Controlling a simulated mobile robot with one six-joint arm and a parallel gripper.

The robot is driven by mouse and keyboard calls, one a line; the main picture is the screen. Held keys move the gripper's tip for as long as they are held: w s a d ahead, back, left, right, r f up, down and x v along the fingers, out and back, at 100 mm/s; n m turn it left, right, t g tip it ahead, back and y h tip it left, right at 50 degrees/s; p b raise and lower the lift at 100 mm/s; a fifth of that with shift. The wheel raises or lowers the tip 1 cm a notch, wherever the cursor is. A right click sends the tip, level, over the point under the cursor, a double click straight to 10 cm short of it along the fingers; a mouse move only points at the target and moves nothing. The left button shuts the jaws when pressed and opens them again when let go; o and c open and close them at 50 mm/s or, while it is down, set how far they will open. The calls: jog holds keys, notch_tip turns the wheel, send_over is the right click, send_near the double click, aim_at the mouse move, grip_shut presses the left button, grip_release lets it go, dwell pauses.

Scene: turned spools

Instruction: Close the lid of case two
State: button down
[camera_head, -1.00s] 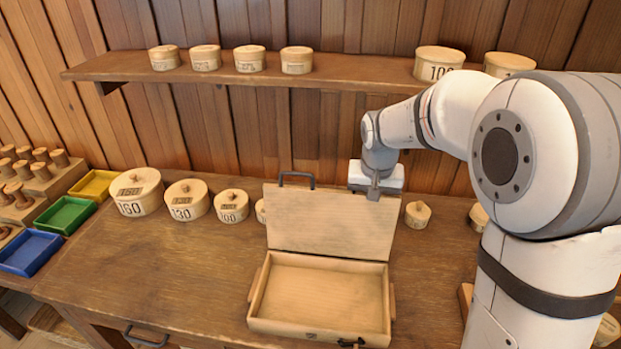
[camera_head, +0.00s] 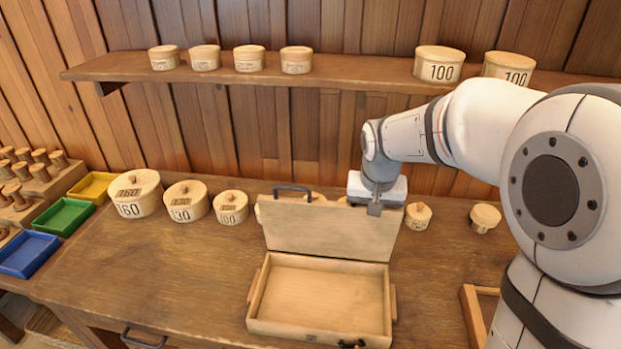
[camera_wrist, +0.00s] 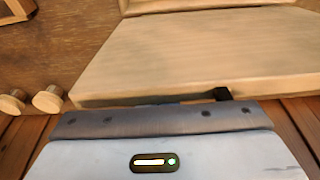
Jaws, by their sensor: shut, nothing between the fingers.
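The wooden case (camera_head: 318,327) stands on the bench, its tray open and empty. Its lid (camera_head: 325,232) is raised on the far side of the tray, tilted forward a little, with a dark handle (camera_head: 292,190) on its top edge. My gripper (camera_head: 375,207) is shut and empty at the right part of the lid's top edge. It seems to touch the lid there, but exact contact is hard to tell. In the wrist view the lid (camera_wrist: 200,62) spans the picture just beyond my gripper (camera_wrist: 165,108). No case number is readable.
Round lidded boxes marked 160 (camera_head: 136,193), 130 (camera_head: 187,202) and 100 (camera_head: 231,207) stand left of the case. Smaller round boxes (camera_head: 418,216) stand at the right. A shelf (camera_head: 340,80) with boxes runs above. Bench (camera_head: 180,275) left of the case is clear.

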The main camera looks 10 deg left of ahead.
jog(key=shift+s+d+f, duration=0.1)
jog(key=shift+s+f, duration=0.2)
jog(key=shift+s, duration=0.3)
jog(key=shift+s+f, duration=0.25)
jog(key=shift+s, duration=0.35)
jog(key=shift+r, duration=0.1)
jog(key=shift+w+r+p, duration=0.2)
jog(key=shift+r+p, duration=0.3)
jog(key=shift+r, duration=0.3)
jog(key=shift+w+p+v, duration=0.25)
jog(key=shift+p+v, duration=0.5)
jog(key=shift+v, duration=0.35)
jog(key=shift+w+p+v, duration=0.2)
jog(key=shift+p+v, duration=0.55)
jog(key=shift+v, duration=0.4)
jog(key=shift+w+p+v, duration=0.25)
jog(key=shift+p+v, duration=0.5)
jog(key=shift+v, duration=0.35)
jog(key=shift+r, duration=0.1)
